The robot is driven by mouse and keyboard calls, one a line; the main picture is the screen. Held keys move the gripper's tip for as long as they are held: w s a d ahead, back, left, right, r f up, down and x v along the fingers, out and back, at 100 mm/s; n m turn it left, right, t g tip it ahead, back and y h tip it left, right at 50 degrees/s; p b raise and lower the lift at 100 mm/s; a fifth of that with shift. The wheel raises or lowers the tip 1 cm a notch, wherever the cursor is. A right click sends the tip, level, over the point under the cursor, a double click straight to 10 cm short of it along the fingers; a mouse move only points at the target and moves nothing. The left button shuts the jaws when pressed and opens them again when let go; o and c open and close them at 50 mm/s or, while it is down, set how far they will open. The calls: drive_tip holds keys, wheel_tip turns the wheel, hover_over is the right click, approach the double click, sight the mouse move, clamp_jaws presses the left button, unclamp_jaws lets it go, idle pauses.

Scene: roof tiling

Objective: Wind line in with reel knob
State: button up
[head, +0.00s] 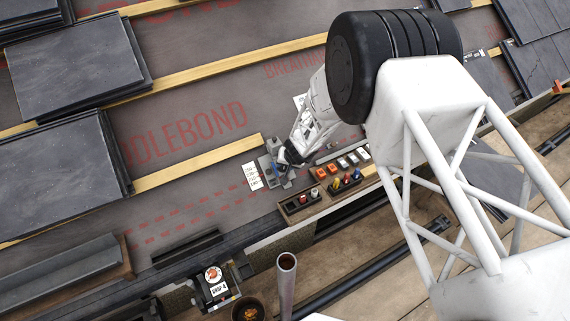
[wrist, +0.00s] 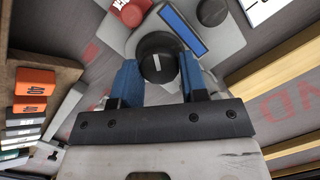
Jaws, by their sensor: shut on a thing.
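In the wrist view my gripper (wrist: 160,85) has its two blue fingers closed around a round black knob (wrist: 157,57) with a white line on its top. The knob sits on a light grey housing (wrist: 223,50) that also bears a blue strip (wrist: 182,30), a red button (wrist: 130,12) and another black round part (wrist: 212,12). In the head view my gripper (head: 285,163) reaches down onto the grey device (head: 268,172) beside the batten; the knob is hidden there by my gripper. I cannot see any line.
A wooden tray (head: 290,207) of small coloured parts lies just right of the device. Slate stacks (head: 70,160) stand at the left, and wooden battens (head: 200,163) cross the grey membrane. A small "DROP" unit (head: 213,280) stands at the front.

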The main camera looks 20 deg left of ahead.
drive_tip(key=shift+m+y, duration=0.3)
drive_tip(key=shift+m, duration=0.9)
drive_tip(key=o, duration=0.9)
drive_tip(key=shift+d+r, duration=0.15)
drive_tip(key=shift+v, duration=3.7)
